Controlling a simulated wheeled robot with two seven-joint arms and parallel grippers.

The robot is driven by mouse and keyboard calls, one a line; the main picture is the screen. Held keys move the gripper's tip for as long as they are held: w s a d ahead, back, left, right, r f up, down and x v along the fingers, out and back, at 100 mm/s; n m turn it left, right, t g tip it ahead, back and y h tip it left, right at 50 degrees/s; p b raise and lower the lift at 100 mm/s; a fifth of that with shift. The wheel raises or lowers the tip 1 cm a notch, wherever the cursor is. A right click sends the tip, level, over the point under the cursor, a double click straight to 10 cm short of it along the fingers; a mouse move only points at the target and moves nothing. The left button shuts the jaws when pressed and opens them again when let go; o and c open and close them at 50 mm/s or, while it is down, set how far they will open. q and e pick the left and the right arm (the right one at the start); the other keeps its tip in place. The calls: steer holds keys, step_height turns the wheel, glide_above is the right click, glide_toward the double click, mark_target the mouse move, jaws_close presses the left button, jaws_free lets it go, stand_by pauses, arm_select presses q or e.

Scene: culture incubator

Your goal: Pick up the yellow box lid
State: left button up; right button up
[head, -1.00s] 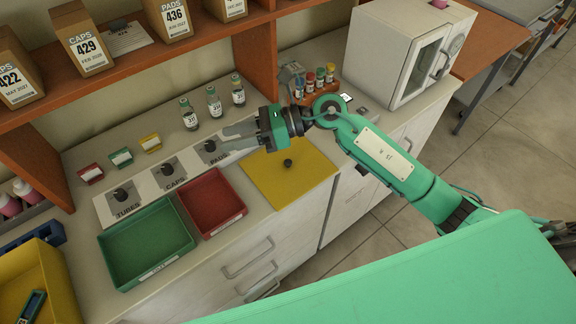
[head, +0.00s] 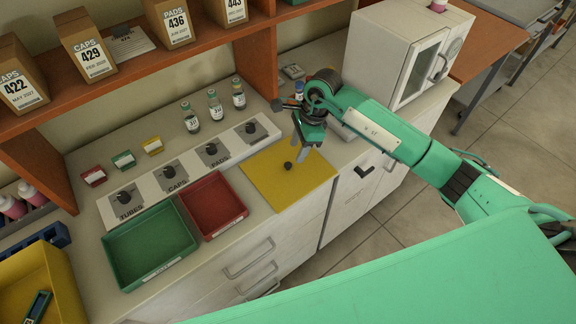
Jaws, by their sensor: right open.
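The yellow box lid (head: 266,184) is a flat yellow panel with a small dark knob (head: 288,166) near its middle. It lies on the counter right of the red tray. My right gripper (head: 299,158) points down with its fingers apart, just above and around the knob's area. Whether the fingers touch the knob cannot be told. My left gripper is not in view.
A red tray (head: 243,212) and a green tray (head: 116,275) stand left of the lid. A white panel (head: 151,185) with several dark knobs lies behind them. Vials (head: 215,108) stand farther back. A white incubator (head: 378,50) stands at the right. An open yellow box (head: 72,289) is at the lower left.

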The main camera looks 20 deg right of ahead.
mark_target(288, 164)
steer(key=shift+x, duration=0.85)
steer(key=shift+a+f+p, duration=0.3)
steer(key=shift+f+p, duration=0.15)
steer(key=shift+p, duration=0.2)
steer(key=p+x, duration=0.1)
steer(key=x, duration=0.2)
steer(key=shift+w+a+f+p, duration=0.15)
steer(key=shift+a+p, duration=0.1)
steer(key=shift+p, duration=0.1)
steer(key=shift+f, duration=0.5)
jaws_close()
